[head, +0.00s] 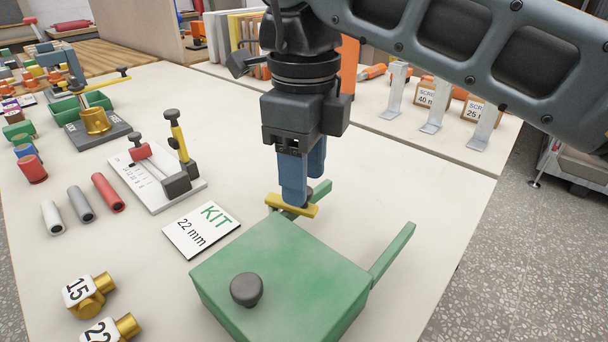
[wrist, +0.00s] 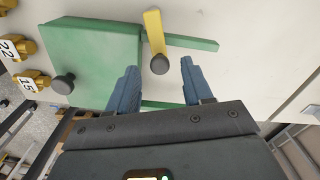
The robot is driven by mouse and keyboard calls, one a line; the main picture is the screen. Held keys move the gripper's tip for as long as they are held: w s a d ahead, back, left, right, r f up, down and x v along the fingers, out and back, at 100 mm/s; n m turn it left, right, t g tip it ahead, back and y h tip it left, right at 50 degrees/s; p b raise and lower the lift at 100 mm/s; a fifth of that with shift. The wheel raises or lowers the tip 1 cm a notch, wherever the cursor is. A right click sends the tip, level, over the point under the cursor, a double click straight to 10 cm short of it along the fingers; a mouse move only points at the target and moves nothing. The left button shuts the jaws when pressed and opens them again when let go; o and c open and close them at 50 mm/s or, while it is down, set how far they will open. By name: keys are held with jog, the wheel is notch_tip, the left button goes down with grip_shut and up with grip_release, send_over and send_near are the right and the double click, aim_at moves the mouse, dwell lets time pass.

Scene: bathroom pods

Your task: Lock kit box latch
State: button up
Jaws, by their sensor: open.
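The green kit box (head: 280,270) stands at the front of the table with a dark round knob (head: 246,289) on its flat top. It also shows in the wrist view (wrist: 95,50). Two green bars stick out from its far side. A yellow latch bar (head: 290,206) lies at the box's far edge; in the wrist view the yellow bar (wrist: 153,30) ends in a dark knob (wrist: 160,64). My gripper (head: 303,190) points down over the latch. Its blue fingers are apart in the wrist view (wrist: 160,78), with the latch knob between and slightly beyond the tips. Contact cannot be told.
A "KIT 22 mm" card (head: 201,229) lies left of the box. Brass fittings marked 15 (head: 90,294) and 22 (head: 113,330) sit front left. A white slider fixture (head: 155,175) and coloured cylinders (head: 107,191) stand further left. Table right of the box is clear.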

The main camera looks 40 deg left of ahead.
jog(key=shift+f, duration=0.5)
grip_shut()
